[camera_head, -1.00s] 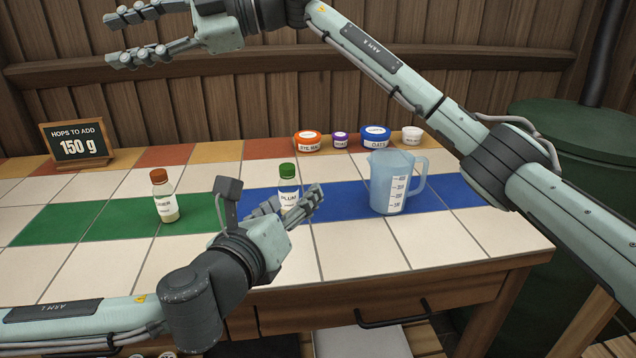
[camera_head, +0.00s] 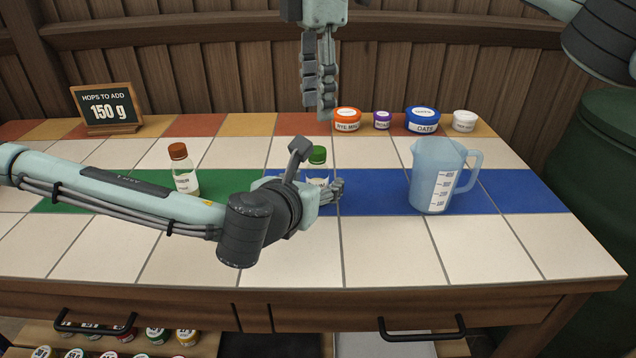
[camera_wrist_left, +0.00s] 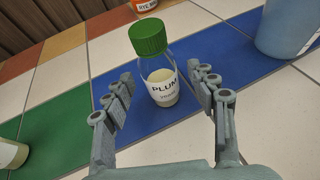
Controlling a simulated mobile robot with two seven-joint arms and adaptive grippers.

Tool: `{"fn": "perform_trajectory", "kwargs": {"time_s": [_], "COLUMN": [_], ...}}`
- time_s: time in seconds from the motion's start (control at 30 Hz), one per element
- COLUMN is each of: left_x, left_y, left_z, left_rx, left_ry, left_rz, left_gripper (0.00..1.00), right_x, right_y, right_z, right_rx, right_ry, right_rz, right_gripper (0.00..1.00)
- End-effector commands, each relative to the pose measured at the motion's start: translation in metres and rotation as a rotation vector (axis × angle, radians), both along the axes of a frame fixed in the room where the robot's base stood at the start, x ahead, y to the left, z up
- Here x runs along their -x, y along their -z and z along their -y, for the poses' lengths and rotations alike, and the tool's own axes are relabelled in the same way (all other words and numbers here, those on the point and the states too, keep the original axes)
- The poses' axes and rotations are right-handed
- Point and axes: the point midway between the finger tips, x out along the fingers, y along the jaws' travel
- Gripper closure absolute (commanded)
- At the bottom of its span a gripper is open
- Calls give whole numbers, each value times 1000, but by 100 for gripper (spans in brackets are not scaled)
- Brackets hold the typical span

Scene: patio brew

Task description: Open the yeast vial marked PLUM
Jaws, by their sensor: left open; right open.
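The PLUM vial (camera_head: 317,182) stands upright on the blue tile strip, with a green cap (camera_head: 318,155) on it. It also shows in the left wrist view (camera_wrist_left: 161,85), clear with pale contents, its green cap (camera_wrist_left: 148,37) on top. My left gripper (camera_head: 322,192) is open and low at the vial; in the wrist view its fingers (camera_wrist_left: 163,100) lie on either side of the vial's lower part, with gaps visible. My right gripper (camera_head: 326,112) is open, pointing down above and behind the vial, apart from the cap.
A brown-capped vial (camera_head: 184,170) stands left on the green strip. A blue measuring jug (camera_head: 436,178) stands to the right. Several lidded tubs, including RYE (camera_head: 347,121) and OATS (camera_head: 422,122), line the back. A sign (camera_head: 106,108) reads 150 g. The front tiles are clear.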

Motion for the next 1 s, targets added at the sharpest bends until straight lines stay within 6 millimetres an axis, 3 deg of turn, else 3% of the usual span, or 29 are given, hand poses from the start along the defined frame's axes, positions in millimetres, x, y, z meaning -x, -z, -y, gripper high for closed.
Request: {"fn": "perform_trajectory", "kwargs": {"time_s": [0.17, 0.47, 0.9, 1.0], "left_x": [-12, -14, -14, -14], "left_y": [5, 6, 6, 6], "left_z": [4, 5, 5, 5], "left_rx": [-1, 0, 1, 1], "left_ry": [0, 1, 1, 1], "left_rz": [0, 0, 0, 0], "left_gripper": [43, 43, 97, 100], "right_x": [0, 0, 0, 0], "right_y": [0, 0, 0, 0], "right_z": [0, 0, 0, 0], "right_rx": [-1, -2, -2, -2], "right_ry": [-1, -2, -2, -2], "right_rz": [0, -1, -1, -1], "right_gripper": [58, 58, 58, 58]}}
